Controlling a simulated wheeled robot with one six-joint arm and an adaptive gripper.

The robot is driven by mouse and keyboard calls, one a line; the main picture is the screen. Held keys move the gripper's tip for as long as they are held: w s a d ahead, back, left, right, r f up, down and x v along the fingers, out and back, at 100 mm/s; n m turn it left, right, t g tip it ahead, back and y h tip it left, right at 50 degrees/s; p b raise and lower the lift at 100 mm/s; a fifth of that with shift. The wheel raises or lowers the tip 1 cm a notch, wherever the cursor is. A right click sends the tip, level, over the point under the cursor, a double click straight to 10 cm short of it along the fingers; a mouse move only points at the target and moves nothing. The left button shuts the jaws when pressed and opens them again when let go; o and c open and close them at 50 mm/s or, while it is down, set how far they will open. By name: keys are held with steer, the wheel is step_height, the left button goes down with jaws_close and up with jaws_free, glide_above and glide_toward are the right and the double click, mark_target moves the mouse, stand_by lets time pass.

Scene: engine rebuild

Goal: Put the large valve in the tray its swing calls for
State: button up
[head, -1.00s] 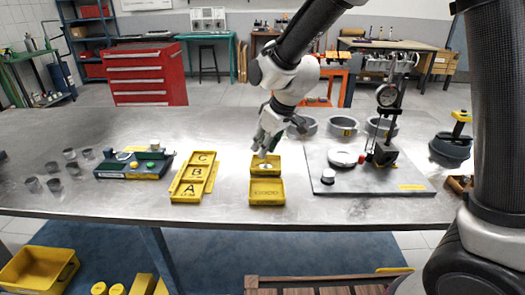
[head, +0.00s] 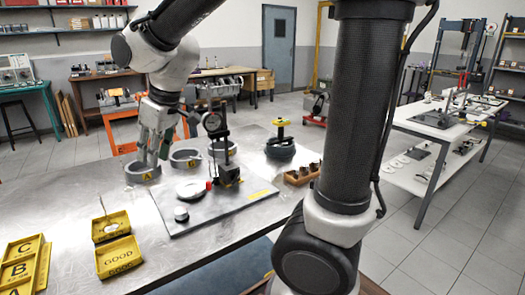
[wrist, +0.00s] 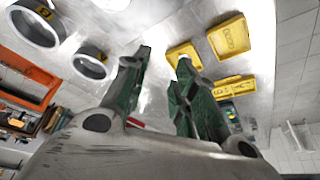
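A pale valve-like part (head: 100,206) stands tilted in the rear yellow tray (head: 126,220), its stem pointing up; I cannot tell its size from here. A pale spot of it shows in that tray in the wrist view (wrist: 183,58). My gripper (head: 153,158) is over the far side of the table near the grey ring holder marked A (head: 143,177), away from both trays. In the wrist view its green-padded fingers (wrist: 155,85) stand apart with nothing between them.
A dial-gauge stand (head: 228,168) rises from a grey plate (head: 185,230) bearing a white disc (head: 192,189). More grey holders (head: 185,163) stand behind it. A yellow A-B-C rack (head: 20,270) is at left. A dark pot (head: 280,150) and brown box (head: 302,174) are at right.

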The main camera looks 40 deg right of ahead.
steer(key=s+d+r+m+h, duration=0.1)
steer(key=s+d+m, duration=0.6)
steer(key=s+d, duration=1.2)
steer(key=shift+d+r+t+h, duration=0.25)
steer(key=shift+d+t+h, duration=0.15)
steer(key=shift+d+h, duration=0.55)
